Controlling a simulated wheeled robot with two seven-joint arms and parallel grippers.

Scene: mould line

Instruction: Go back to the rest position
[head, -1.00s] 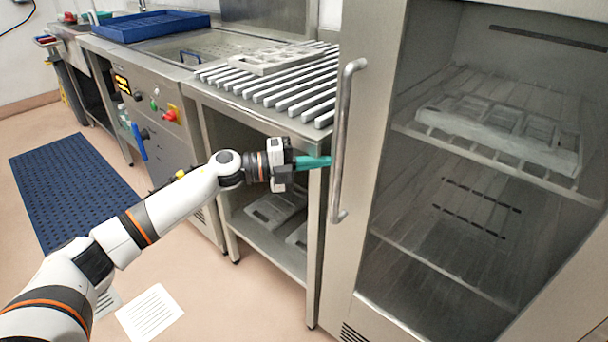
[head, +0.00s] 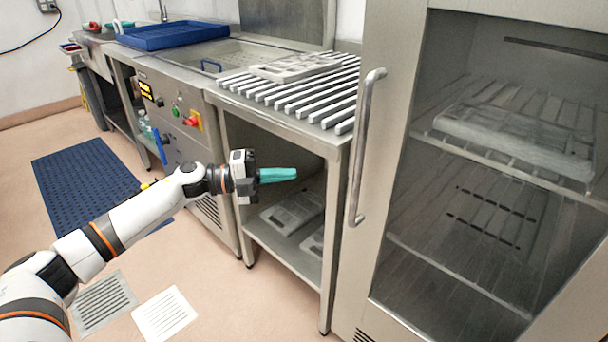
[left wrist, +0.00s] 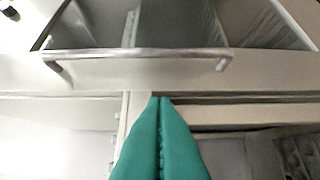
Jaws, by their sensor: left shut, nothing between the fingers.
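My left gripper (head: 278,175) has teal fingers and is shut and empty. In the head view it hangs in front of the open shelf space of the steel table, left of the cabinet's handle (head: 362,150) and apart from it. In the left wrist view its closed fingers (left wrist: 159,135) point toward the cabinet, and the handle bar (left wrist: 140,53) crosses above their tips with a gap between. My right gripper is in neither view.
The tall glass-doored cabinet (head: 385,200) is closed, with a mould tray (head: 515,135) on a rack inside. A slatted steel table (head: 300,95) holds another mould (head: 295,66). Moulds (head: 293,212) lie on its lower shelf. A blue mat (head: 85,175) and open floor lie left.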

